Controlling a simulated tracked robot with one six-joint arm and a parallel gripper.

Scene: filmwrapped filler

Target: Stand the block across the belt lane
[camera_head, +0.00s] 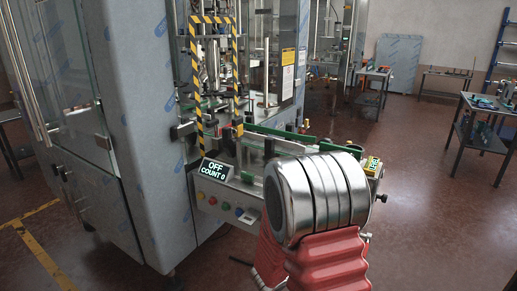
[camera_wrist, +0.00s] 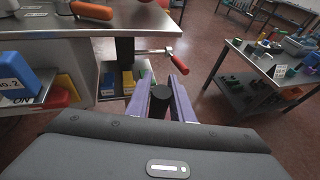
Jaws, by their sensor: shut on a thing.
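My gripper (camera_wrist: 164,96) shows in the wrist view with two purple fingers. The lower part of the held thing is hidden by the fingers and the gripper body. In the head view, the belt lane with green side rails (camera_head: 285,132) runs at the machine's front, partly hidden behind my silver and red arm. My gripper does not show there. No other block is clearly visible on the belt.
The machine's panel (camera_head: 215,170) reads OFF, COUNT 0. A small lit display (camera_head: 373,166) stands at the belt's right end. In the wrist view, a red-handled clamp (camera_wrist: 178,60) is just beyond the fingers, near a grey table (camera_wrist: 60,28). A side table (camera_wrist: 262,70) stands right, across open floor.

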